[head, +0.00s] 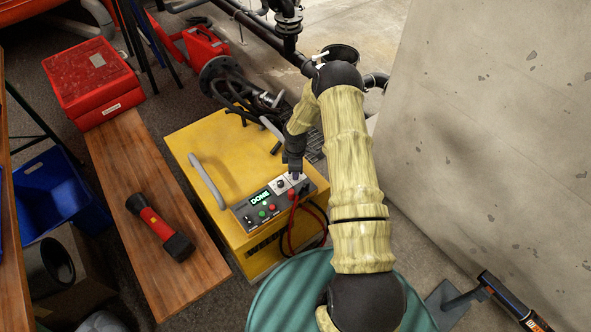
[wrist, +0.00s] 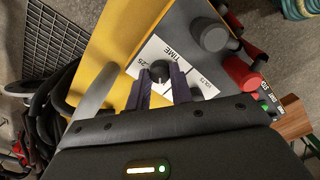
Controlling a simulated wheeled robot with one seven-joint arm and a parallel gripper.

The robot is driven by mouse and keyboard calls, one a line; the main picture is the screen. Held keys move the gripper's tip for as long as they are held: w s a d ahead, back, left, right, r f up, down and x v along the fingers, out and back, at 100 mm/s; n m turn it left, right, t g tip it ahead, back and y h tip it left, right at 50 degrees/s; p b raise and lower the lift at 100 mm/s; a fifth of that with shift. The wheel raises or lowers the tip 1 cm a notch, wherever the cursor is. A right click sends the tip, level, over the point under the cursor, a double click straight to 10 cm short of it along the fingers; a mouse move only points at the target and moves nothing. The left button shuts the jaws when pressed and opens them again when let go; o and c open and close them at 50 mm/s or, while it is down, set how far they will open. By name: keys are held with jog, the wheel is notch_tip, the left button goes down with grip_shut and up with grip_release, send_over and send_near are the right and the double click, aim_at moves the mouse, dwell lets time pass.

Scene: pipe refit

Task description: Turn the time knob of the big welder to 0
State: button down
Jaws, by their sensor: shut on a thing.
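The big welder (head: 222,150) is a yellow box with a sloped grey control panel on its near edge. My gripper (head: 297,174) reaches down onto the white plates of that panel. In the wrist view, the time knob (wrist: 160,69) is small, round and black, on a white plate (wrist: 199,85) marked TIME, with 25 printed at its left. My gripper's two purple-grey fingers (wrist: 159,88) stand on either side of the knob and are shut on it. The knob's pointer and its exact setting cannot be made out. In the head view my gripper hides the knob.
The panel has a lit green display (head: 260,197), a red button (head: 272,208) and a second dark knob (head: 281,184). Red and black cables (head: 293,222) plug in at its right. A grey handle (head: 207,181) arches over the welder. A flashlight (head: 158,222) lies on a wooden bench.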

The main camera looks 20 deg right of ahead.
jog(key=n, duration=0.5)
jog(key=shift+n+p, duration=0.3)
jog(key=shift+p, duration=0.05)
jog(key=shift+n+p, duration=0.3)
jog(key=shift+n, duration=1.9)
jog(key=c, duration=1.2)
grip_release()
jog(key=shift+c, duration=0.2)
notch_tip(320, 180, up, 17)
jog(key=p, duration=0.1)
jog(key=shift+r, duration=0.2)
